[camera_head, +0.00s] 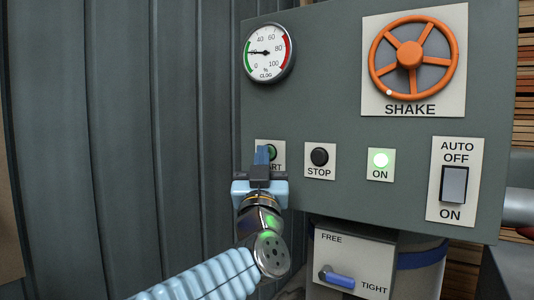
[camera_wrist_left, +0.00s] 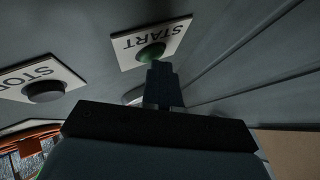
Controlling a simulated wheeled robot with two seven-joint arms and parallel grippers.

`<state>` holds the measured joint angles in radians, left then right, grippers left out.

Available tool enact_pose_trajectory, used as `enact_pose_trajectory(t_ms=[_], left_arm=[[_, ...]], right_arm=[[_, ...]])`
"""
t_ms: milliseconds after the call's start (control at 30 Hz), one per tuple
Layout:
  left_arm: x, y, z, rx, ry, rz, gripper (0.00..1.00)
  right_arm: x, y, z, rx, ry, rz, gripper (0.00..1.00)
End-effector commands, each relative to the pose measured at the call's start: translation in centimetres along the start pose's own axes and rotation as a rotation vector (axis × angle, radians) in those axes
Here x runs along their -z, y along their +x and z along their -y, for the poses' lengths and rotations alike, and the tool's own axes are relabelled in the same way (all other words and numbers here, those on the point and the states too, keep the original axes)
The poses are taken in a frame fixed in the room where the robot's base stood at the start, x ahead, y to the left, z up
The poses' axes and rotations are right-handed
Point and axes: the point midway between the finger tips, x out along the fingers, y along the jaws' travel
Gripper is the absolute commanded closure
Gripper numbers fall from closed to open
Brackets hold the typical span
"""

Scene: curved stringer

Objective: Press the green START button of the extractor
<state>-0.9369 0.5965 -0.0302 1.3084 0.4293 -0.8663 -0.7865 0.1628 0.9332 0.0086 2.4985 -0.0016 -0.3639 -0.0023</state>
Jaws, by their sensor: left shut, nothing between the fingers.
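The green START button (camera_head: 272,151) sits on a white label at the lower left of the grey panel (camera_head: 330,100). My left gripper (camera_head: 262,155) is shut and empty, and its fingers partly cover the button and its label in the head view. In the left wrist view the START button (camera_wrist_left: 150,53) shows just beyond the shut fingertips (camera_wrist_left: 160,66); I cannot tell whether they touch it. My right gripper is in neither view.
To the right of START are the black STOP button (camera_head: 319,156) and the AUTO OFF/ON switch (camera_head: 454,184). An orange SHAKE wheel (camera_head: 411,54) and a CLOG gauge (camera_head: 268,53) are above. A blue FREE/TIGHT lever (camera_head: 338,279) is below. Corrugated wall (camera_head: 120,130) stands left.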

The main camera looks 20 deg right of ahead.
Motion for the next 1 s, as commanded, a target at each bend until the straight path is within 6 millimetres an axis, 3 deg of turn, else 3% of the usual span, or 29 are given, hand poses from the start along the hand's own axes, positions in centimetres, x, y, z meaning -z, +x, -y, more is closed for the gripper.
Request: enact_pose_trajectory(t_ms=[800, 1000], left_arm=[[0.8, -1.2, 0.8, 0.000, 0.000, 0.000, 1.00], [1.4, -2.5, 1.6, 0.000, 0.000, -0.001, 1.00]], right_arm=[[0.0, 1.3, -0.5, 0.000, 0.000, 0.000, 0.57], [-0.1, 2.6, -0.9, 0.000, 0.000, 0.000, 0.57]])
